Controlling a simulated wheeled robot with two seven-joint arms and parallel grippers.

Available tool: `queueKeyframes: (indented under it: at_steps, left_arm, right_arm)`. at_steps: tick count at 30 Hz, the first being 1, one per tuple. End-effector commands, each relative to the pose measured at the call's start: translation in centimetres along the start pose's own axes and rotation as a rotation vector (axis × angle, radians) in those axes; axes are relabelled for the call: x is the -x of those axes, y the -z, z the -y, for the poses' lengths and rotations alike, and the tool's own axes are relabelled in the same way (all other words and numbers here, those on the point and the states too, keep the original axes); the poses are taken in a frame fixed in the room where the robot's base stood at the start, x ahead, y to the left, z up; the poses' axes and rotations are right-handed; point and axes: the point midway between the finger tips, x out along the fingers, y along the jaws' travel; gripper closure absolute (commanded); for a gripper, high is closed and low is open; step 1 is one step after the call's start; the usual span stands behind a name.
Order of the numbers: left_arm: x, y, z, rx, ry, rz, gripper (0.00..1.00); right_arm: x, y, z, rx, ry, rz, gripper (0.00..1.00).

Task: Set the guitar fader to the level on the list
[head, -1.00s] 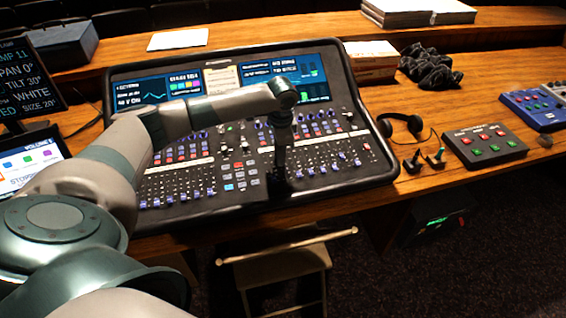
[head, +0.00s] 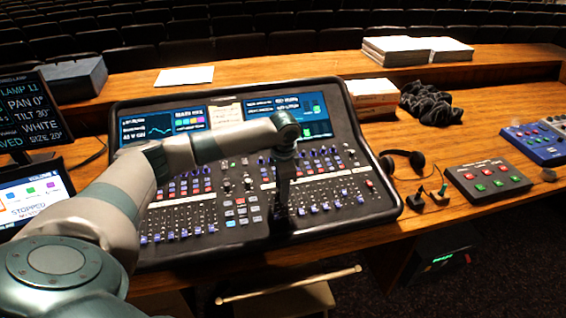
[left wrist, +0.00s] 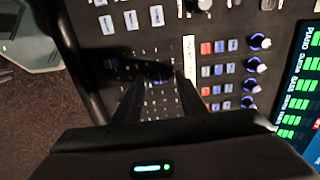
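The mixing desk (head: 368,205) stands on the wooden table with rows of faders across its lower part. My left gripper (head: 279,214) points down over the fader area, right of the middle of the desk. In the left wrist view its two dark fingers (left wrist: 160,84) are apart, with a dark fader cap (left wrist: 160,72) seen between their tips. I cannot tell whether they touch it or which channel it is. A small pale sheet (head: 228,112), perhaps the list, sits between the desk's screens; its writing is too small to read. My right gripper is not in view.
A headset (head: 402,160), a grey button box (head: 487,182) and a blue box (head: 534,146) lie to the right. A tablet (head: 32,200) stands at the left. A stool (head: 290,297) is below the table's front edge.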

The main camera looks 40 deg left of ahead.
Motion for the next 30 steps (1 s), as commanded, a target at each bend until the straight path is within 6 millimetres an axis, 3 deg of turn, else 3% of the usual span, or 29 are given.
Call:
queueKeyframes:
  at_steps: [8,21,30]
  left_arm:
    - [3.8,0.1,0.1,-0.001,0.003,-0.004,0.62]
    - [12.6,0.1,0.0,-0.001,0.003,-0.004,0.62]
    - [16.1,0.1,0.0,0.0,0.002,-0.001,0.62]
  right_arm:
    - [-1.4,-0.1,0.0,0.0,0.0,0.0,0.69]
    - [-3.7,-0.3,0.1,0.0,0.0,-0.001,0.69]
    - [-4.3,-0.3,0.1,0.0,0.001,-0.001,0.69]
